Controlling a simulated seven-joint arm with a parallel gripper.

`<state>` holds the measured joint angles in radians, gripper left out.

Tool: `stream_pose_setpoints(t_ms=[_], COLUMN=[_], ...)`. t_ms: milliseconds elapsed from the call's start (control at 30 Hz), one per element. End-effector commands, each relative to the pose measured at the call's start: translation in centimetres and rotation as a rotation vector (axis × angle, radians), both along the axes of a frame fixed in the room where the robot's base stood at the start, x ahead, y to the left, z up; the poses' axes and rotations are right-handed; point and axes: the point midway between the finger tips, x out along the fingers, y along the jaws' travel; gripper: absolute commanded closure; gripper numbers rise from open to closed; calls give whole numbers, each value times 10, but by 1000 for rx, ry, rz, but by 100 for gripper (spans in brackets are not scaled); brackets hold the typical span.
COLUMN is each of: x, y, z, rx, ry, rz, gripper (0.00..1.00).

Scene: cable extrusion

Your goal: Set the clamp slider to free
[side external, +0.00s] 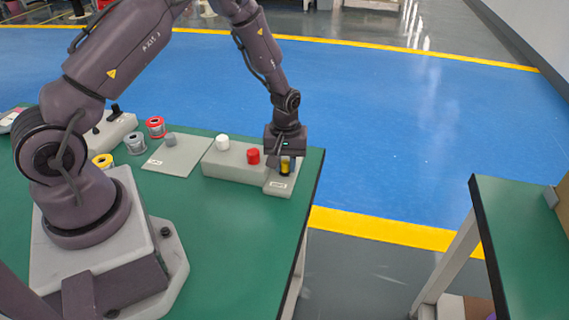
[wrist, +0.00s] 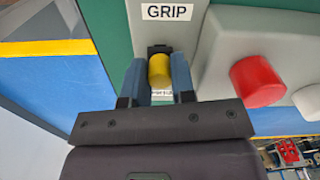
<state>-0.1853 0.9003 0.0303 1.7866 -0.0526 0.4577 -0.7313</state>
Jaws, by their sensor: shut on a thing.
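The clamp slider is a yellow knob (wrist: 159,70) on a grey base with a short dark slot. In the wrist view a label reading GRIP (wrist: 167,12) lies at the top, beyond the slot. A second label below the knob is mostly hidden. My gripper (wrist: 159,76) is shut on the yellow knob, with one blue finger on each side. In the side view the knob (side external: 285,167) shows under my gripper (side external: 285,160), on the grey clamp base (side external: 279,188) near the green table's right edge. The knob's exact position along the slot is hard to tell.
A red button (side external: 253,156) and a white button (side external: 222,142) stand on a grey box (side external: 230,170) beside the clamp. A grey plate (side external: 183,163) with a small block, several spools and a lever box (side external: 107,132) lie farther left.

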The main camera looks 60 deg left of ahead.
Motion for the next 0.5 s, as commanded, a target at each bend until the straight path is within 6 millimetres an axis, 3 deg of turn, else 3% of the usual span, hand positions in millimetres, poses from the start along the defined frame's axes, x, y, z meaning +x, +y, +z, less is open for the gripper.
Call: stream_pose_setpoints(t_ms=[200, 500], x=[23, 28], y=[22, 27], z=[0, 1], rx=[0, 4], ry=[-6, -11], rz=[2, 0], gripper=[100, 100])
